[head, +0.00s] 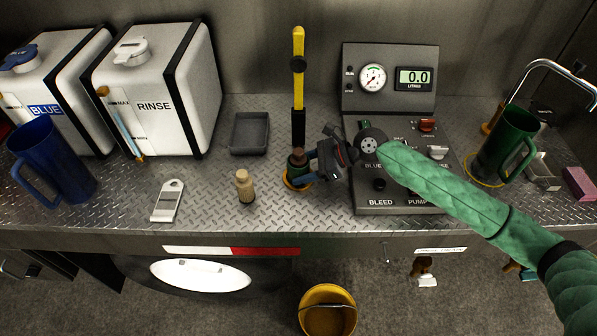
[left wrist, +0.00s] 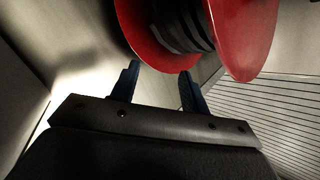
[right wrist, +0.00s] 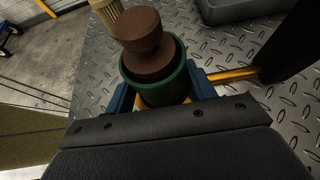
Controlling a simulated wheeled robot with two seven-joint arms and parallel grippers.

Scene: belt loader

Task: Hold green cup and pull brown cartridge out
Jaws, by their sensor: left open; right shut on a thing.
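The small green cup (head: 298,178) stands in a yellow ring on the metal bench in the head view. The brown cartridge (head: 297,157) stands up out of its mouth; its lower end is hidden inside. In the right wrist view the cartridge (right wrist: 148,45) shows a round knob above a wider body, within the cup's green rim (right wrist: 165,92). My right gripper (head: 305,172) is shut on the cup, with blue fingers on either side of it. My left gripper (left wrist: 159,85) is open and empty, away from the cup; it is out of the head view.
A tan ribbed cartridge (head: 245,187) stands just left of the cup. A grey tray (head: 250,133) and a yellow-handled lever (head: 298,70) are behind. The pump panel (head: 385,205) is to the right. A red reel (left wrist: 240,50) is close beyond my left fingers.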

